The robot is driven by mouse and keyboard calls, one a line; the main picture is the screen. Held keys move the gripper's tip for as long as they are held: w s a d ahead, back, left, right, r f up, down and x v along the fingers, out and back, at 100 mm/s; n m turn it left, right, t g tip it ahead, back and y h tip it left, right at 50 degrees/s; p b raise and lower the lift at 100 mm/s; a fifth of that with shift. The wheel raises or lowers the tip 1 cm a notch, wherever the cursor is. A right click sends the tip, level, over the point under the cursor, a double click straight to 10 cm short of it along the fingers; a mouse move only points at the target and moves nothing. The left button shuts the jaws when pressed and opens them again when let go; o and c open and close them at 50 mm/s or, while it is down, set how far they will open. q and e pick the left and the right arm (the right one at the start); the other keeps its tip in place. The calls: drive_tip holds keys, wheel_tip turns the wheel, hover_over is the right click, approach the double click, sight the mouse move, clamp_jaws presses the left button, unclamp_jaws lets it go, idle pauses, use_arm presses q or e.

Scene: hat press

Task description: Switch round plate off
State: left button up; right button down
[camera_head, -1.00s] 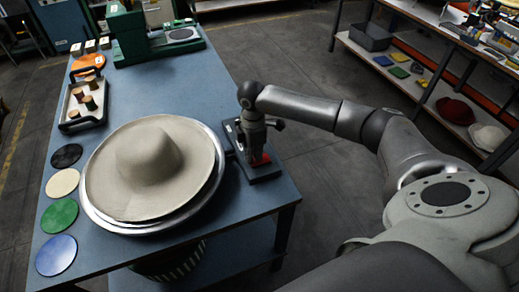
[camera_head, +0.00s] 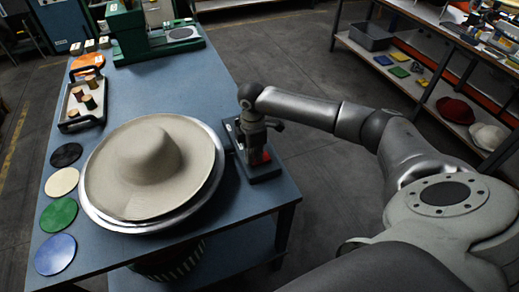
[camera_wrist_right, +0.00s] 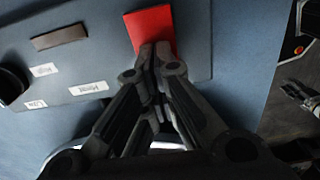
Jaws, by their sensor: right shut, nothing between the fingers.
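The round plate (camera_head: 104,223) is a shiny metal disc at the near end of the blue table. A beige wide-brimmed hat (camera_head: 150,160) lies on it. To its right is a dark control base (camera_head: 262,176) with a red switch (camera_head: 266,157). In the right wrist view the red switch (camera_wrist_right: 150,28) stands out on the grey panel, beside small white labels. My right gripper (camera_head: 256,150) points down over the base. Its fingertips are closed together and empty at the near edge of the switch; the wrist view does not settle whether they touch it. My left gripper is out of view.
Several coloured discs (camera_head: 57,214) lie along the table's left edge. A tray with spools (camera_head: 80,118) and a green machine (camera_head: 155,40) stand farther back. A shelf (camera_head: 400,75) with hats and boxes is at the right. The table middle is clear.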

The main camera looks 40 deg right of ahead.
drive_tip(key=shift+r+p, duration=0.55)
drive_tip(key=shift+r, duration=0.25)
drive_tip(key=shift+r+p, duration=1.95)
drive_tip(key=shift+r, duration=0.65)
